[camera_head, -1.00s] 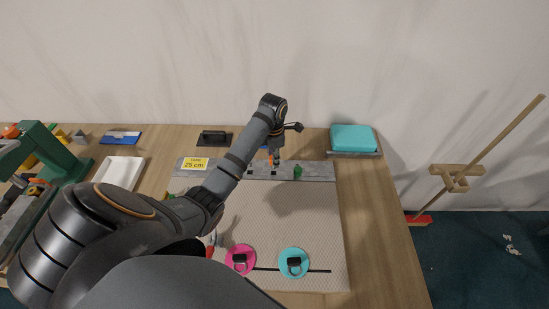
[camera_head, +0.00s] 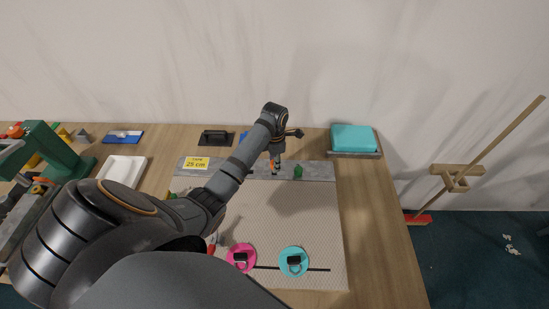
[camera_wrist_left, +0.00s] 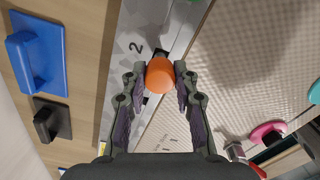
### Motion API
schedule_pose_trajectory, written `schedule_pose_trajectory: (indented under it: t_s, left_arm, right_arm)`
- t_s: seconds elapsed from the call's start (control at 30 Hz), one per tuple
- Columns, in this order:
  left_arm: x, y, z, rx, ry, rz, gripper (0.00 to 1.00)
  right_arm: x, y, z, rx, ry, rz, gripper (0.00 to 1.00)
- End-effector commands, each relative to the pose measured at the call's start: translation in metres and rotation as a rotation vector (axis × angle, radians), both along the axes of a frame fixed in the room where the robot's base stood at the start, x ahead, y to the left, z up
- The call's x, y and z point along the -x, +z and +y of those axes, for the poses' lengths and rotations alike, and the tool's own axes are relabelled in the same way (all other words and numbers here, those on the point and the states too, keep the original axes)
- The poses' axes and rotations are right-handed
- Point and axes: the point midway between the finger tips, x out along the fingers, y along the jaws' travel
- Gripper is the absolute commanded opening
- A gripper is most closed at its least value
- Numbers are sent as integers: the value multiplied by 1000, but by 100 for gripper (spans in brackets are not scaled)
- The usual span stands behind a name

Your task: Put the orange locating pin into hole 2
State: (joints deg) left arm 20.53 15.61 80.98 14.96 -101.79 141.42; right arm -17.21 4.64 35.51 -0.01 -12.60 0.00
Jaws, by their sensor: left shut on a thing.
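My left gripper (camera_head: 275,166) is shut on the orange locating pin and holds it over the grey strip (camera_head: 318,172) at the back of the mat. In the left wrist view the orange pin (camera_wrist_left: 160,76) sits between the two fingertips (camera_wrist_left: 160,82), its rounded orange end toward the camera. The printed number 2 (camera_wrist_left: 136,47) shows on the strip just beside the pin. Dark spots show near the pin, but its lower end is hidden, so I cannot tell whether it is in hole 2. My right gripper is not in view.
A green piece (camera_head: 298,171) stands on the strip right of the gripper. A yellow 25 cm label (camera_head: 196,163) lies at its left. Pink (camera_head: 241,258) and turquoise (camera_head: 294,262) discs lie on the mat (camera_head: 310,215). A blue float (camera_wrist_left: 37,52) and a black one (camera_wrist_left: 51,120) lie behind.

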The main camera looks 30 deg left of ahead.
Motion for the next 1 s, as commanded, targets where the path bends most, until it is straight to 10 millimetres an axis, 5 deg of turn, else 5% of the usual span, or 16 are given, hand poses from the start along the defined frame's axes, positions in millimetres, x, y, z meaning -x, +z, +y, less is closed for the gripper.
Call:
schedule_pose_trajectory:
  t_s: [0.9,0.93,1.0]
  left_arm:
    - [0,-23,0,0,0,0,0]
    - [0,-23,0,0,0,0,32]
    - [0,-23,0,0,0,0,41]
  right_arm:
    - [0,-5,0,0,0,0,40]
    - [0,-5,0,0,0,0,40]
    - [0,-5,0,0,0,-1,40]
